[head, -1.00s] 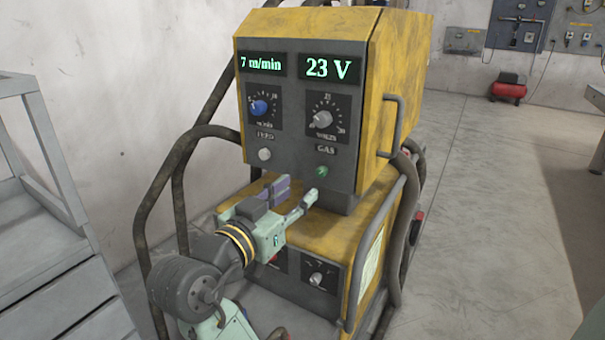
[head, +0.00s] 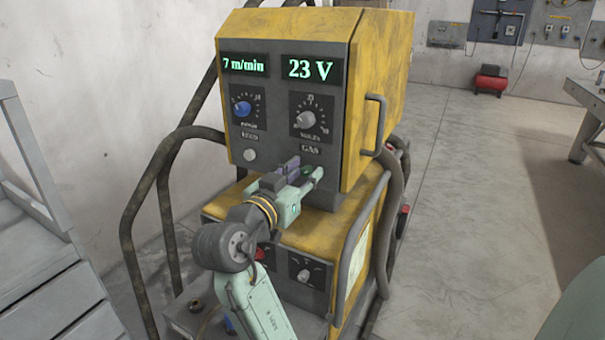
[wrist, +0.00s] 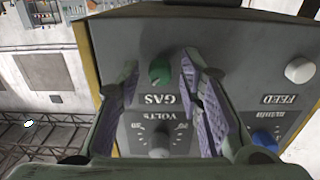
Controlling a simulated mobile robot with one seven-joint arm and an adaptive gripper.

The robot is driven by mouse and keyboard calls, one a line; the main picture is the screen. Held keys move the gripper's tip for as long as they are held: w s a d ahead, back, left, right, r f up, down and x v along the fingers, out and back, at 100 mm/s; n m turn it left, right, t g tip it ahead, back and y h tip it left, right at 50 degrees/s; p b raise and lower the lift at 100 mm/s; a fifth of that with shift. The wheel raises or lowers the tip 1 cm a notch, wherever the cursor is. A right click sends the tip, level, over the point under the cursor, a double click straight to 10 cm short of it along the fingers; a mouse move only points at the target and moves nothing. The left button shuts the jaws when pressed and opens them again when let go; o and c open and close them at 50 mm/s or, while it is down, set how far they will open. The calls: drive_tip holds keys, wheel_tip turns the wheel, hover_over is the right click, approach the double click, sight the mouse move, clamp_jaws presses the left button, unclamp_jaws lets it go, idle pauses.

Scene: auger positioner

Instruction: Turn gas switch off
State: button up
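The gas switch is a small green knob (head: 306,170) under the GAS label on the dark front panel of the yellow welding machine (head: 390,60). My gripper (head: 307,166) is at the panel with its fingers open, partly hiding the knob in the head view. In the wrist view, which shows the panel upside down, the green knob (wrist: 159,70) sits between the two fingertips (wrist: 160,66). A gap shows on both sides, so the fingers are not closed on it. How far the fingertips reach over the knob is hard to tell.
A white feed button (head: 250,155), a blue knob (head: 242,109) and a grey volts knob (head: 305,120) are on the same panel. A side handle (head: 375,125) and thick cables stand at the right. Grey stairs (head: 45,260) are at the left.

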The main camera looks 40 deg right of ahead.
clamp_jaws()
idle(0.5)
drive_tip(key=n+p, duration=0.3)
drive_tip(key=n, duration=0.3)
drive_tip(key=shift+w+a+r, duration=0.1)
drive_tip(key=n+p, duration=0.4)
drive_tip(key=n, duration=0.2)
drive_tip(key=n+p, duration=0.2)
drive_tip(key=shift+n, duration=0.3)
drive_tip(key=shift+n+p, duration=1.55)
drive_tip(key=shift+n, duration=0.05)
drive_tip(key=shift+f, duration=0.2)
drive_tip(key=shift+o, duration=1)
unclamp_jaws()
